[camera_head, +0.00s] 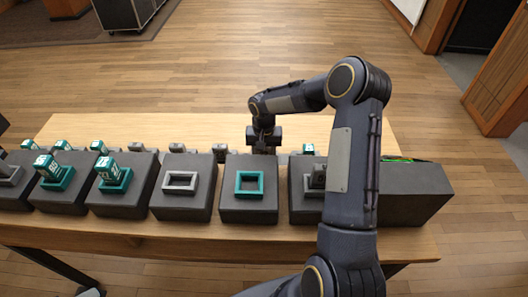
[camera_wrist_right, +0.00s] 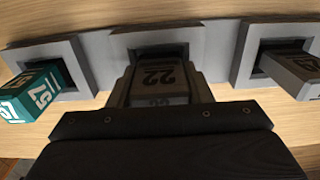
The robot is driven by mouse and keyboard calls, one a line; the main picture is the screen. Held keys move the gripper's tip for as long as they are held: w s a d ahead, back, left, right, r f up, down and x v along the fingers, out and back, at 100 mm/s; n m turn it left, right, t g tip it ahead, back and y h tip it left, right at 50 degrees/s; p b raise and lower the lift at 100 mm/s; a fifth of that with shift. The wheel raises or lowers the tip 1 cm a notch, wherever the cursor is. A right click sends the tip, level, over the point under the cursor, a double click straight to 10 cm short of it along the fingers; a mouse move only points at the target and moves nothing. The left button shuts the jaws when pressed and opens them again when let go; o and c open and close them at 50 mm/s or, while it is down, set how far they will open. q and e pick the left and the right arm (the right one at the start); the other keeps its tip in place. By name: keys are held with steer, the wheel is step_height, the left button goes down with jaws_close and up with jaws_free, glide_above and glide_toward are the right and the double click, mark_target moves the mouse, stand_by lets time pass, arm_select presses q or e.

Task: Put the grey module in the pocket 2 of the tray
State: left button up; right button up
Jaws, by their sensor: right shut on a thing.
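My right gripper (camera_head: 264,140) is over the back row of grey pockets in the head view, behind the block with an empty teal frame. In the right wrist view it is shut on a grey module (camera_wrist_right: 159,78) marked 22. That module is at the middle pocket (camera_wrist_right: 205,50) of the grey strip; I cannot tell whether its far end is inside. A teal module (camera_wrist_right: 38,92) marked 57 stands in the pocket to the left, and another grey module (camera_wrist_right: 292,72) in the pocket to the right. No pocket number is readable. My left gripper is not in view.
Dark blocks stand along the table's front. An empty grey frame (camera_head: 181,183) and an empty teal frame (camera_head: 249,184) top two of them. Teal modules (camera_head: 110,171) stand in frames at left. My right arm partly hides a grey module (camera_head: 317,177) at right. The table behind is clear.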

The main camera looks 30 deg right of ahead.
steer(key=shift+f, duration=0.25)
steer(key=o, duration=1)
steer(key=shift+r, duration=0.1)
steer(key=shift+r, duration=0.1)
